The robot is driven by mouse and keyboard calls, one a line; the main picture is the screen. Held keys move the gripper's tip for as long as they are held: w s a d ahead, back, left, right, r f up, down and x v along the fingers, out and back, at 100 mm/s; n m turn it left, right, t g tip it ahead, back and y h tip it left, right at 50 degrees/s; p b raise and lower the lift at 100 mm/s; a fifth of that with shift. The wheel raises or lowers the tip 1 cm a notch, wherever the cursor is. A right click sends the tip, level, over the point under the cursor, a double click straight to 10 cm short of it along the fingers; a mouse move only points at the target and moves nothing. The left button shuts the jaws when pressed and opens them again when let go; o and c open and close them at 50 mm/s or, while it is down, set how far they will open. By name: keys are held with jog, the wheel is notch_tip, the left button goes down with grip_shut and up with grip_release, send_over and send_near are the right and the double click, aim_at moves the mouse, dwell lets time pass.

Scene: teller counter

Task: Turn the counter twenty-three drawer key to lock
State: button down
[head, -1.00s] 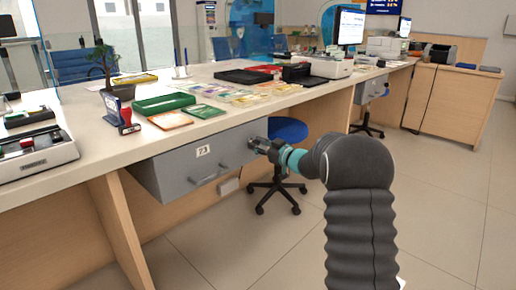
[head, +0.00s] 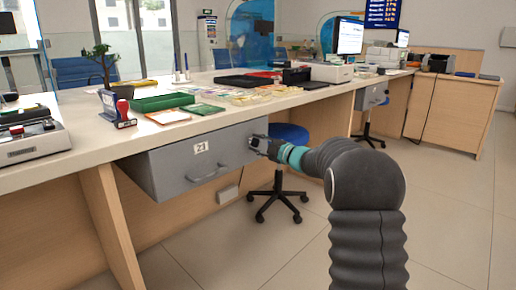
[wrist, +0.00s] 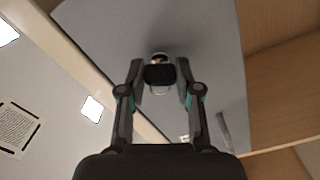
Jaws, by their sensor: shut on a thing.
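The grey drawer (head: 205,160) hangs under the counter top, with a number label (head: 200,147) and a bar handle (head: 208,175) on its front. The label is too blurred to read surely. My gripper (head: 262,146) is at the upper right of the drawer front. In the wrist view my gripper (wrist: 160,75) is shut on the dark key head (wrist: 159,74), one finger on each side. The silver lock (wrist: 159,57) shows just beyond it, and the key appears to be in it. The key is hidden by my gripper in the head view.
The counter top (head: 95,165) overhangs the drawer and carries a green tray (head: 162,102), papers and a stamp. A blue stool (head: 289,135) stands behind my gripper. A second grey drawer (head: 371,96) is farther right. The floor at right is clear.

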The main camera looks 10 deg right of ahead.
jog(key=n, duration=0.4)
jog(key=shift+n, duration=0.4)
dwell(0.4)
jog(key=c, duration=0.8)
grip_release()
jog(key=v, duration=1.2)
